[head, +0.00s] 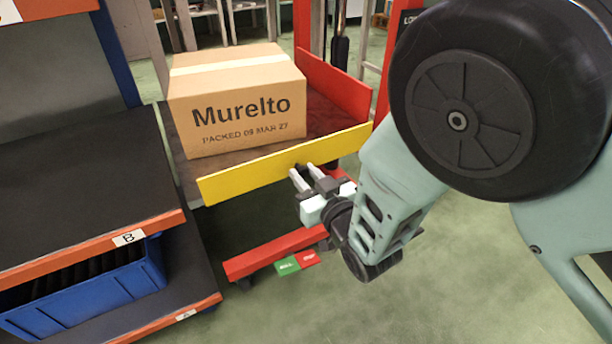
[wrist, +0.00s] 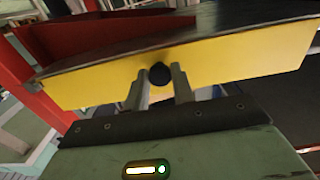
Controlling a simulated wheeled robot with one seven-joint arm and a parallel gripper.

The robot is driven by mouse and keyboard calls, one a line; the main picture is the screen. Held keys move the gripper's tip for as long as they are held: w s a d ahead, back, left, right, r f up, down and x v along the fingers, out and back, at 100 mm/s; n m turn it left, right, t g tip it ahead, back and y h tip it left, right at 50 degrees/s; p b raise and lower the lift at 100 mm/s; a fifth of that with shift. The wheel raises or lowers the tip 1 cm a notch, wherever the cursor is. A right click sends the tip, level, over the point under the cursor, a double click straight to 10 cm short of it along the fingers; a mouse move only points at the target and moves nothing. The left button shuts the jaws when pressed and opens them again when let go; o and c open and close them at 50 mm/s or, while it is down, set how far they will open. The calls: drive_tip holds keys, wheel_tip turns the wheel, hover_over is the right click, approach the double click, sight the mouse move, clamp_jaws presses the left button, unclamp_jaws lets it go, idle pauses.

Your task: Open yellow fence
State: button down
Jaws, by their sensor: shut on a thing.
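My gripper (head: 301,175) is at the right part of the fence. In the wrist view, its two fingers (wrist: 160,85) are on either side of the knob and shut on it. The knob's shaft behind the fingers is hidden.
A shelf (head: 80,190) with a blue bin (head: 90,295) is at left. Red and green pedals (head: 297,262) lie on the floor below. The floor at right is clear.

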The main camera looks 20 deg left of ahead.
drive_tip(key=shift+r, duration=0.25)
drive_tip(key=c, duration=1.2)
unclamp_jaws()
drive_tip(key=shift+o, duration=0.2)
drive_tip(key=shift+s+d, duration=0.15)
drive_tip(key=p+v, duration=0.5)
drive_tip(key=v, duration=1.2)
drive_tip(key=shift+f, duration=0.25)
